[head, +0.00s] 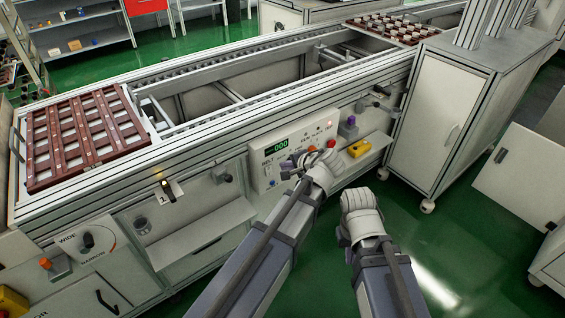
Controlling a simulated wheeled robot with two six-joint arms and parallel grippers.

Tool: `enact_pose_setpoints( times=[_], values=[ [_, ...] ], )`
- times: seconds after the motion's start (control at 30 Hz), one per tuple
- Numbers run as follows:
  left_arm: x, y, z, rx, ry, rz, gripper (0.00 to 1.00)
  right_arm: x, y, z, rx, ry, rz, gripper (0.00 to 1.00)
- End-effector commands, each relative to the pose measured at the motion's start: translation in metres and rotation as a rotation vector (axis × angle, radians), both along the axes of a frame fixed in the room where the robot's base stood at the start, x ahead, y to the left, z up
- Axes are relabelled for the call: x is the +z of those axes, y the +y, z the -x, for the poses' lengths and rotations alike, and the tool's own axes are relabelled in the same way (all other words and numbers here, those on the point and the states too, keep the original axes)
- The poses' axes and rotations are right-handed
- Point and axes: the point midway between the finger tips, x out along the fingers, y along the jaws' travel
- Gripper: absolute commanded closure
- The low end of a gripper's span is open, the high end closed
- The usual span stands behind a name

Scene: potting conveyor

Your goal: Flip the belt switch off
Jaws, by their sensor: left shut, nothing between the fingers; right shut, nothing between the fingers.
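The control panel (259,173) is a pale plate on the front of the conveyor, with a BELT label at its left. Its green display (281,144) reads 000. A red button (331,143) sits at its right side. My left gripper (297,164) is shut and empty, right at the lower middle of the panel. It covers part of the controls, so the belt switch and its position cannot be made out; contact cannot be told. My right gripper (358,196) is shut and empty, to the right and lower, in front of the conveyor and apart from the panel.
A brown tray (35,150) lies on the conveyor's left end, another (437,31) at the far right. A yellow box with a red button (358,149) sits right of the panel. A WIDE/NARROW knob (88,240) is at lower left. A cabinet (425,115) stands right. Green floor is clear below.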

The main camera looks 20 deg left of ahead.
Motion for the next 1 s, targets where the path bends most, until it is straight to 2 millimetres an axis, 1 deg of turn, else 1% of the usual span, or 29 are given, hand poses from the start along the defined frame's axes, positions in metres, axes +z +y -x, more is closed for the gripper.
enact_pose_setpoints(
  times=[0.03, 0.1, 0.3, 0.5, 1.0],
  values=[
    [0.013, -0.004, 0.004, -0.001, 0.0, 0.0, 1.0, 0.013, 0.0, 0.0, 0.0, 0.0, -0.001, 1.0],
    [0.022, -0.009, 0.008, -0.001, 0.0, 0.0, 1.0, 0.022, 0.001, 0.0, -0.001, 0.001, -0.003, 1.0],
    [0.038, -0.02, 0.016, -0.001, -0.001, 0.0, 1.0, 0.038, 0.001, 0.0, -0.001, 0.001, -0.004, 1.0],
    [0.043, -0.025, 0.02, 0.0, 0.0, 0.0, 1.0, 0.043, 0.001, 0.0, -0.001, 0.001, -0.004, 1.0],
    [0.043, -0.025, 0.02, 0.001, -0.001, 0.0, 1.0, 0.043, 0.001, 0.0, -0.001, 0.001, -0.004, 1.0]
  ],
)
